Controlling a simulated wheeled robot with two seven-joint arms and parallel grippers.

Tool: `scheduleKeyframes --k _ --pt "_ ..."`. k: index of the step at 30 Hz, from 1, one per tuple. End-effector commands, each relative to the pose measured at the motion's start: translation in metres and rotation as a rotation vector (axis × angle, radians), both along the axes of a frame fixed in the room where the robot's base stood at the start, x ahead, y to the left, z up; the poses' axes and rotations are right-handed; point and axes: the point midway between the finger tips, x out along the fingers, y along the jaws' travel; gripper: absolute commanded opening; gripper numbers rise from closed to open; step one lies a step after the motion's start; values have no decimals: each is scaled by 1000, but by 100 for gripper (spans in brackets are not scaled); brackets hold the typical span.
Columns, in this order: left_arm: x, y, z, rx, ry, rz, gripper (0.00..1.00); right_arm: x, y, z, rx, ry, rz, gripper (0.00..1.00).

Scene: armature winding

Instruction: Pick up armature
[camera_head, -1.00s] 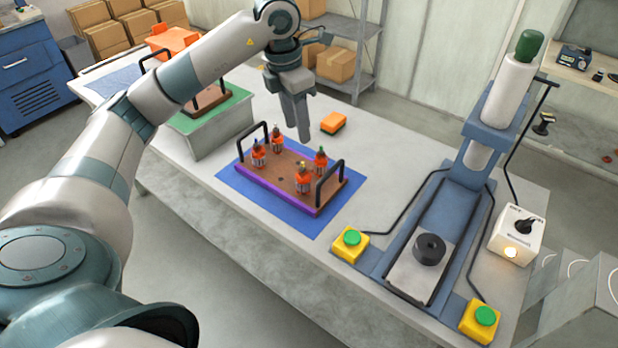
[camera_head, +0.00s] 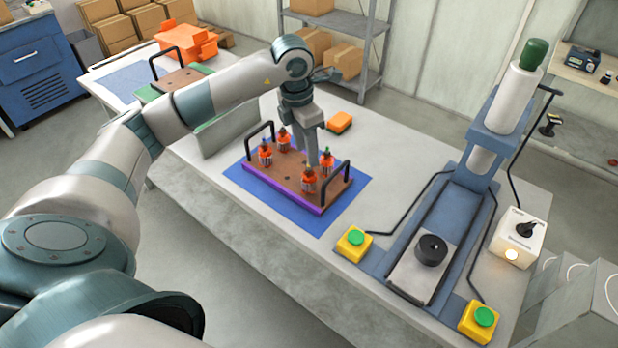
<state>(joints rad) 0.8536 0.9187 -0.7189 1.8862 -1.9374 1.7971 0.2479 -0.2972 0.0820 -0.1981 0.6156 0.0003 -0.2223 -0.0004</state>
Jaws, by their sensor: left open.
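Several orange armatures with dark shafts stand upright in a brown tray with a purple edge (camera_head: 292,200) and two black handles. Two are at the tray's left end, one in front (camera_head: 265,154) and one behind (camera_head: 284,140). Two are at its right end, one in front (camera_head: 309,181) and one behind (camera_head: 326,160). My left gripper (camera_head: 312,160) points down over the tray, close to the right-end pair. It is open, with nothing seen in it. Whether its fingers touch an armature cannot be told. My right gripper is out of view.
The tray lies on a blue mat (camera_head: 266,207) on the white table. An orange block (camera_head: 340,122) lies behind it. A blue press (camera_head: 442,222) with yellow green-topped buttons (camera_head: 354,244) stands to the right. A second brown tray (camera_head: 180,80) is at the far left.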

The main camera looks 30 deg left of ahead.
Motion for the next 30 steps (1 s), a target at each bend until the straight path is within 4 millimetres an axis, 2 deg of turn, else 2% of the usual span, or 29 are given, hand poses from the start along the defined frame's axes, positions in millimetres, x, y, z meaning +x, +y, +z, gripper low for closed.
scheduleKeyframes --k 4,9,23,30 --pt "2 -2 -25 0 5 1 40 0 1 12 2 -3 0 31" --pt "4 -3 -43 -1 2 0 40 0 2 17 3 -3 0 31" --pt "6 -3 -49 0 0 0 40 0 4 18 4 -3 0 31" --pt "7 -4 -65 -1 4 1 40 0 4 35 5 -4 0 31"
